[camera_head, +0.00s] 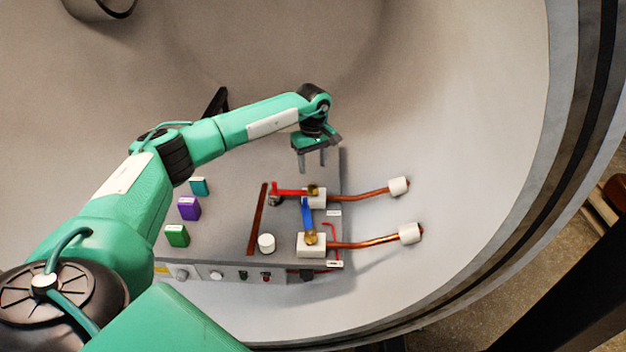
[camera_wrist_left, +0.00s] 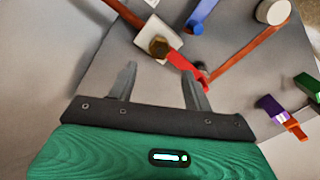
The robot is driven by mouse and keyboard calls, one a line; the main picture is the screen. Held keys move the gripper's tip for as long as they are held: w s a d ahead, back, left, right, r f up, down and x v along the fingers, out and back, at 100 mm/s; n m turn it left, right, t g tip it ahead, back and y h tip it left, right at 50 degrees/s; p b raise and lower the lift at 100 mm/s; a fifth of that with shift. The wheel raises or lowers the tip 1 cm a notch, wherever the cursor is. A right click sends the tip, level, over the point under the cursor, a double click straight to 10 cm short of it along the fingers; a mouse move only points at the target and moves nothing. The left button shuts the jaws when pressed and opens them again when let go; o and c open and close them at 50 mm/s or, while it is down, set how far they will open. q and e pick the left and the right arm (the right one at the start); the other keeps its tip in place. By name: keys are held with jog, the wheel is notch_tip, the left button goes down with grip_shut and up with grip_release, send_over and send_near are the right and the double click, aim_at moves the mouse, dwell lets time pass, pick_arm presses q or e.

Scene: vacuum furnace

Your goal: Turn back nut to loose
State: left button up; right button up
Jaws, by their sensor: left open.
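The back nut (camera_head: 313,189) is brass and sits on a white block with a red bar beside it. In the left wrist view the nut (camera_wrist_left: 158,46) lies just beyond my fingertips, with the red bar (camera_wrist_left: 185,70) running right from it. My left gripper (camera_head: 315,160) is open and empty, pointing down a little behind the back nut and apart from it. Its two fingers (camera_wrist_left: 160,75) also show in the left wrist view, with bare panel between them. A second brass nut (camera_head: 311,238) sits on the front white block, with a blue bar (camera_head: 306,213) behind it. My right gripper is not seen.
Copper pipes (camera_head: 365,195) with white collars (camera_head: 398,186) run right from the blocks. A white round knob (camera_head: 266,243) and a long rust-red strip (camera_head: 257,220) lie left of them. Green (camera_head: 177,236), purple (camera_head: 189,208) and teal blocks (camera_head: 199,186) stand further left. The curved chamber wall surrounds the panel.

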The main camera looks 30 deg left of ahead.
aim_at(313, 185)
pick_arm(q)
notch_tip(313, 185, down, 8)
jog(key=shift+f+p, duration=0.1)
jog(key=shift+p, duration=0.9)
jog(key=shift+c, duration=0.2)
jog(key=c, duration=0.9)
jog(key=shift+c, duration=0.2)
